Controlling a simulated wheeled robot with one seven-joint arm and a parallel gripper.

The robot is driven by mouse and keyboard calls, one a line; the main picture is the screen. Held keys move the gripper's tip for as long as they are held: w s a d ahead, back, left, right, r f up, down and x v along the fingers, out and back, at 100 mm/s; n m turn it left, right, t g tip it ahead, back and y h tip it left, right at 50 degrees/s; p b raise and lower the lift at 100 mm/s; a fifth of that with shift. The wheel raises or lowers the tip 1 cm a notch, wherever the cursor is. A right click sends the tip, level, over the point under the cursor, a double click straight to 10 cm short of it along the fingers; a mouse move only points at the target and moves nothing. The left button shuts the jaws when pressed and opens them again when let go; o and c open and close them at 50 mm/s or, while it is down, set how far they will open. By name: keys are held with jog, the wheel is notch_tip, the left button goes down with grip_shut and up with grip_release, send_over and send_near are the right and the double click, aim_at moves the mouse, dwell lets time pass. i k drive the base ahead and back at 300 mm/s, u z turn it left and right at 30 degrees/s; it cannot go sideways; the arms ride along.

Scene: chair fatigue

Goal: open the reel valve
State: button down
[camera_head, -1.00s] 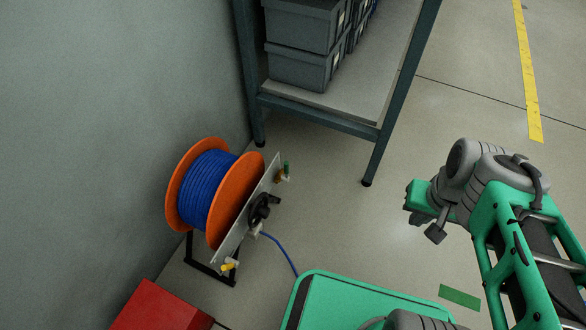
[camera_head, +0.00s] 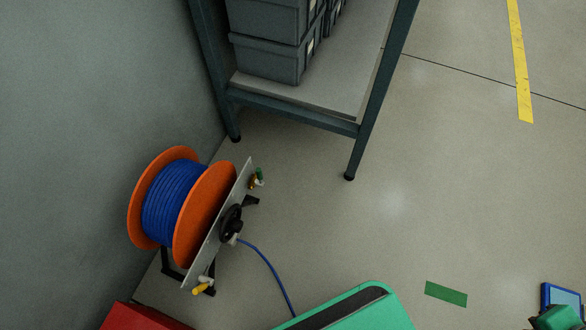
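The hose reel (camera_head: 205,215) stands on the floor by the wall at the left, with orange discs and blue hose wound between them. Its grey metal side plate (camera_head: 216,228) faces right and carries a black round hub or knob (camera_head: 231,222). A small brass fitting with a green handle (camera_head: 259,174) is at the plate's upper end. A fitting with a yellow handle (camera_head: 201,288) is at its lower end. I cannot tell which of these is the reel valve, or whether either is open. My gripper is not in view.
A shelf rack (camera_head: 366,130) with grey bins (camera_head: 270,55) stands behind the reel. A red box (camera_head: 140,318) is at the lower left. A blue hose (camera_head: 272,270) trails over the floor. Blue and green items (camera_head: 562,300) show at the lower right. The middle floor is clear.

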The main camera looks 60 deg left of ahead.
aim_at(260, 177)
jog(key=i, duration=0.95)
jog(key=u, duration=4.6)
jog(key=k, duration=0.6)
jog(key=u, duration=0.75)
jog(key=i, duration=1)
